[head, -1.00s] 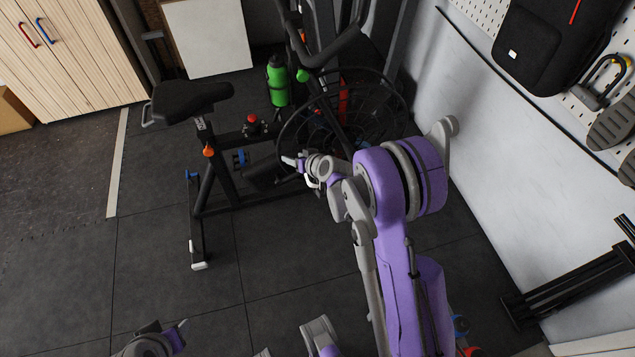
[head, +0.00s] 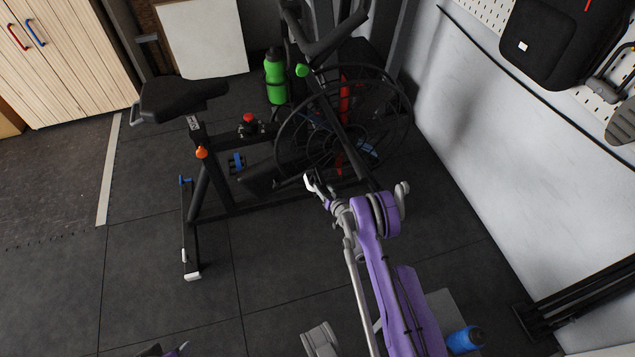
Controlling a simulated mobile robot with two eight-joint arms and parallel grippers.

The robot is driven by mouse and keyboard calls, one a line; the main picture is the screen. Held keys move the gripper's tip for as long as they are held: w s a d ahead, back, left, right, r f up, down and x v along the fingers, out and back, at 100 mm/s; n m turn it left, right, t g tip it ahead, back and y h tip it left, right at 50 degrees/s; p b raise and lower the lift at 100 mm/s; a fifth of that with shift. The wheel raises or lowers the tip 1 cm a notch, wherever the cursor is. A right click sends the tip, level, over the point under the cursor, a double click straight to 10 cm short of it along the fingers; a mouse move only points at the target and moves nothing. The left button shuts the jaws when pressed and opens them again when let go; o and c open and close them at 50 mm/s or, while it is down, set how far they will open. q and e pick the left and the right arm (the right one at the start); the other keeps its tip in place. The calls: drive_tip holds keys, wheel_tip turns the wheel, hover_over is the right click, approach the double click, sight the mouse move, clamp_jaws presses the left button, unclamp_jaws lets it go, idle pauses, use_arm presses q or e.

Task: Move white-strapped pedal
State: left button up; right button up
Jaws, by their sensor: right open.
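The exercise bike (head: 215,196) stands on the dark floor mats, left of centre. A small blue part, possibly a pedal (head: 237,163), shows beside its frame. I cannot clearly make out a white-strapped pedal; a pale piece by my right gripper could be a strap or a finger. My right gripper (head: 317,187) is open in front of the bike's lower frame, right of the dark crank area (head: 262,184). I cannot tell whether it touches the bike. Only a small piece of my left gripper (head: 168,351) shows at the bottom edge.
A caged fan wheel (head: 395,128) and green bottle (head: 275,78) are at the bike's front. A white wall (head: 470,150) bounds the right side. A blue bottle (head: 466,338) is lower right. The floor (head: 160,300) left of my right arm is clear.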

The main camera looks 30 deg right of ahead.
sight(318, 181)
drive_tip(key=b+x, duration=0.1)
drive_tip(key=x, duration=0.5)
drive_tip(key=shift+w, duration=0.1)
drive_tip(key=shift+c, duration=0.3)
clamp_jaws()
